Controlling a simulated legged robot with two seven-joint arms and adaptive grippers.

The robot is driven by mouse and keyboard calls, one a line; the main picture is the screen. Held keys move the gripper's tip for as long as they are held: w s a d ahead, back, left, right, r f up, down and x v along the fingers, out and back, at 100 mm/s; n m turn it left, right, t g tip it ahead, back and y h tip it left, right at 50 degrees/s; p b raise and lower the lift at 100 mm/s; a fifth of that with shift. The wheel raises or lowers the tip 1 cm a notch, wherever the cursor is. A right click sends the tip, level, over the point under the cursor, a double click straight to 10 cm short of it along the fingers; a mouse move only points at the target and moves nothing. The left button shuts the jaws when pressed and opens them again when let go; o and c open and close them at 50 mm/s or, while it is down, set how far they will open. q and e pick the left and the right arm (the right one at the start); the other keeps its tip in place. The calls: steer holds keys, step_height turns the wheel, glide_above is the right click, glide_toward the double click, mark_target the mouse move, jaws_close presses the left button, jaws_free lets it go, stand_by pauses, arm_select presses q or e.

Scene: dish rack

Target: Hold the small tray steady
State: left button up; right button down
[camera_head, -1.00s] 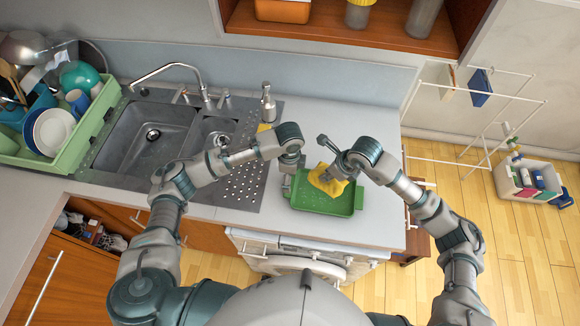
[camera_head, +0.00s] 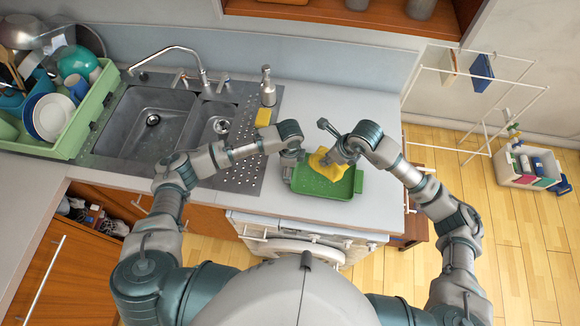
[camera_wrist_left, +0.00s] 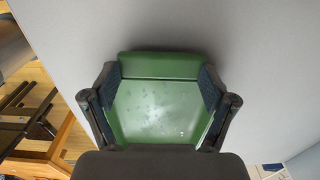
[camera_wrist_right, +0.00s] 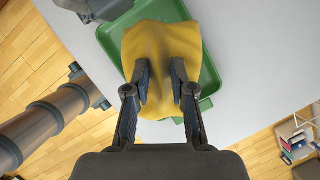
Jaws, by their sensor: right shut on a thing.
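The small green tray (camera_head: 335,191) lies flat on the grey counter near its front edge. A crumpled yellow cloth (camera_head: 325,165) is over the tray. My right gripper (camera_head: 336,155) is shut on the cloth, its fingers pressed into it in the right wrist view (camera_wrist_right: 160,85). My left gripper (camera_head: 288,172) is at the tray's left end. In the left wrist view its fingers (camera_wrist_left: 160,88) are wide apart, one on each side of the green tray surface (camera_wrist_left: 160,108). Whether they touch the tray, I cannot tell.
A metal sink (camera_head: 150,122) with a faucet, a soap dispenser (camera_head: 267,88) and a yellow sponge (camera_head: 263,117) lie to the left. A green dish rack (camera_head: 92,118) full of dishes stands further left. The counter right of the tray (camera_head: 385,160) is clear, ending at its right edge.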

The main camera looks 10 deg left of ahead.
steer(key=shift+s+r, duration=0.1)
steer(key=shift+s, duration=0.25)
steer(key=shift+w, duration=0.25)
stand_by(0.4)
stand_by(1.0)
steer(key=n, duration=0.1)
steer(key=f+n+g, duration=0.1)
steer(key=shift+w+f+n, duration=0.15)
steer(key=shift+f+n, duration=0.1)
steer(key=shift+n, duration=0.15)
steer(key=n, duration=0.1)
steer(key=f+n+g, duration=0.1)
steer(key=n, duration=0.1)
steer(key=shift+a+f+y, duration=0.1)
steer(key=shift+a+y, duration=0.05)
steer(key=shift+y, duration=0.15)
glide_above(319, 177)
steer(key=d, duration=0.1)
steer(key=shift+d+f, duration=0.2)
steer(key=shift+f, duration=2.1)
steer(key=shift+f, duration=2.2)
